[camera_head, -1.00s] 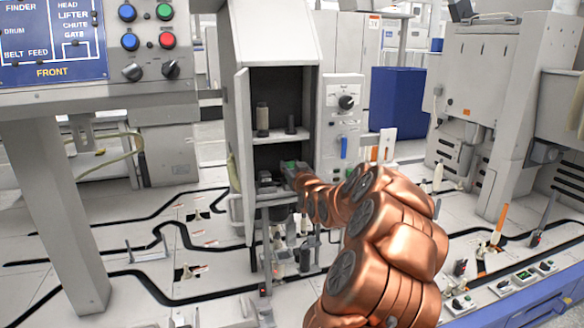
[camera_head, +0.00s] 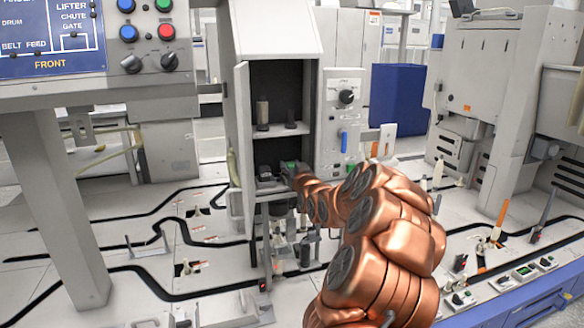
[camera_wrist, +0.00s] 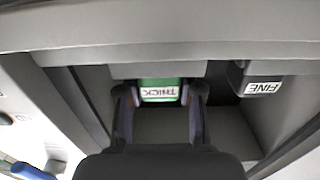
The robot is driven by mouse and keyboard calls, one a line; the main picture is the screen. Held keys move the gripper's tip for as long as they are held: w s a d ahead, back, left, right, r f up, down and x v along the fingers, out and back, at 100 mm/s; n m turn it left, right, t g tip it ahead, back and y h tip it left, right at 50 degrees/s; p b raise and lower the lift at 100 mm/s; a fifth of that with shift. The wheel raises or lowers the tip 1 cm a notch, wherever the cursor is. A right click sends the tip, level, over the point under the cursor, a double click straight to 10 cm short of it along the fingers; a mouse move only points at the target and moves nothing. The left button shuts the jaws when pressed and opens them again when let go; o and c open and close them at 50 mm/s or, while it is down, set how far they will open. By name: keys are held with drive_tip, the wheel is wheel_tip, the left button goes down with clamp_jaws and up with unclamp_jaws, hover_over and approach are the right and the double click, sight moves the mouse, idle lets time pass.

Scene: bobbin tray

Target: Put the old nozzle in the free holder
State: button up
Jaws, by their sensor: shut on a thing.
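My gripper (camera_wrist: 160,100) is shut on a green piece with a white THICK label (camera_wrist: 160,92), one finger along each side. I cannot tell whether this piece is the old nozzle or part of a holder. To its right in the wrist view is a dark grey block labelled FINE (camera_wrist: 262,86). In the head view my gripper (camera_head: 286,174) reaches into the lower opening of the open grey cabinet (camera_head: 244,150), with a bit of green showing at its tip. A beige cylinder (camera_head: 262,111) and a dark post (camera_head: 290,121) stand on the shelf above.
The cabinet shelf (camera_head: 280,133) is just above my gripper. A control panel with a knob (camera_head: 346,97) and blue handle is to the right. Grey framing closes in around my gripper in the wrist view.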

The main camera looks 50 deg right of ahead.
drive_tip(key=o, duration=1.2)
drive_tip(key=shift+s, duration=0.1)
drive_tip(key=v, duration=1.1)
drive_tip(key=shift+s+a, duration=0.2)
drive_tip(key=shift+s, duration=0.15)
